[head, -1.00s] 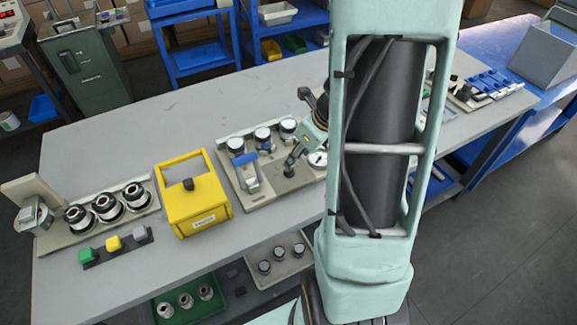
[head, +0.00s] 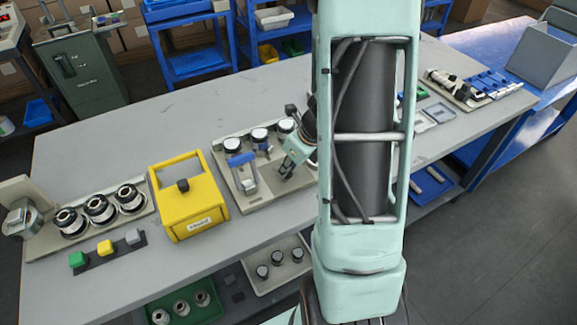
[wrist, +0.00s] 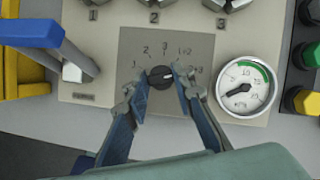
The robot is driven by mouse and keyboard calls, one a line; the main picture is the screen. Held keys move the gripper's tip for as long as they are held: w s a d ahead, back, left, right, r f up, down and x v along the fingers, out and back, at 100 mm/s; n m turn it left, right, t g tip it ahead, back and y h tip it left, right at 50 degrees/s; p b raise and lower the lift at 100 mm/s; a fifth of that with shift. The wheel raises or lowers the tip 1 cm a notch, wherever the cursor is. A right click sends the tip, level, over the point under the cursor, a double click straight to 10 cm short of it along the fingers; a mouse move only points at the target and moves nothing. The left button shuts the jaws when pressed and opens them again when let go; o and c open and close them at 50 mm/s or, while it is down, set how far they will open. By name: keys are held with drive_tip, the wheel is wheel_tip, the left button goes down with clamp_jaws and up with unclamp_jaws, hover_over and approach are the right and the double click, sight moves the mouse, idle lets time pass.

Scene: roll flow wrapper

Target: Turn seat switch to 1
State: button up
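The seat switch (wrist: 160,77) is a black rotary knob on a grey square plate in the wrist view. Labels 1, 2, 3 and 1+2 run in an arc above it, with another label at the right partly hidden by a finger. A small pale mark shows on the knob's right side; its exact pointing is hard to tell. My gripper (wrist: 160,73) is open, with one finger on each side of the knob. The right fingertip is very close to it; contact is unclear. In the head view my gripper (head: 287,166) is over the panel and the knob is mostly hidden.
A pressure gauge (wrist: 246,87) sits right of the switch. A blue-handled lever (wrist: 30,33) stands to the left, and numbered fittings (wrist: 155,5) line the top. A yellow box (head: 188,197) stands left of the panel. Green and yellow buttons (wrist: 307,101) are at far right.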

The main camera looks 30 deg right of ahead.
clamp_jaws()
